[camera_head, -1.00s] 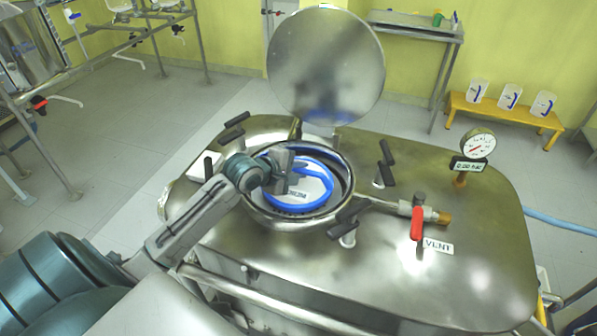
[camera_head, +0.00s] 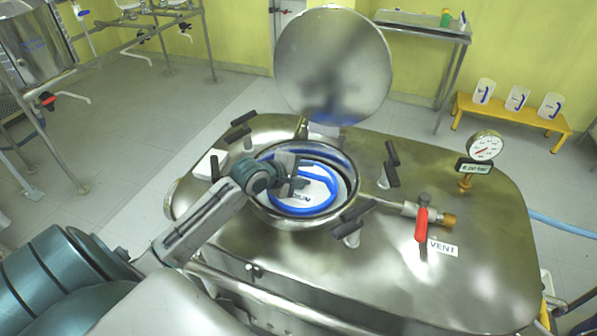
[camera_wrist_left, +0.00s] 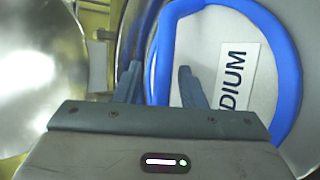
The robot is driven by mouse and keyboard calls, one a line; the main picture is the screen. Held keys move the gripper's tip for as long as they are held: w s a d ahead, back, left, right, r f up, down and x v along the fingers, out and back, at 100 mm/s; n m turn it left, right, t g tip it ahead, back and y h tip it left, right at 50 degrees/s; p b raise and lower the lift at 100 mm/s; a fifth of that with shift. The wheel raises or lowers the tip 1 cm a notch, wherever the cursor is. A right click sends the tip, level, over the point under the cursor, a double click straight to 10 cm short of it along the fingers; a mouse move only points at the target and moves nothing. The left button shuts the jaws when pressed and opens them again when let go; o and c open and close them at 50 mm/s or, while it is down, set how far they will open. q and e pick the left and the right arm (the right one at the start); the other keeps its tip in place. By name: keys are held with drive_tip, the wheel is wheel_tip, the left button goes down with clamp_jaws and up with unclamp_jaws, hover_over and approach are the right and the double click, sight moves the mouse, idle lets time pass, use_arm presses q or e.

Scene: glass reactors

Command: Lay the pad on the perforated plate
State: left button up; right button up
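The pad is a white disc with a thick blue rim and a label reading "…DIUM". The pad (camera_head: 320,187) sits inside the round open mouth of the steel vessel and looks roughly level. It also shows in the left wrist view (camera_wrist_left: 212,40). My left gripper (camera_head: 300,180) reaches into the mouth over the pad's left side. In the left wrist view its two fingers (camera_wrist_left: 160,88) stand apart, with the blue rim running between them and gaps visible. The perforated plate is hidden under the pad; I cannot tell whether the pad touches it. My right gripper is out of view.
The round lid (camera_head: 333,65) stands open behind the mouth. Black clamp handles (camera_head: 391,163) surround the mouth. A red-handled vent valve (camera_head: 422,224) and a gauge (camera_head: 484,147) stand to the right. A yellow bench (camera_head: 512,117) holds several white items.

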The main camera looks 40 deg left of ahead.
use_arm(q)
drive_tip(key=shift+r, duration=0.25)
drive_tip(key=p+v, duration=0.2)
drive_tip(key=v, duration=1)
idle(0.5)
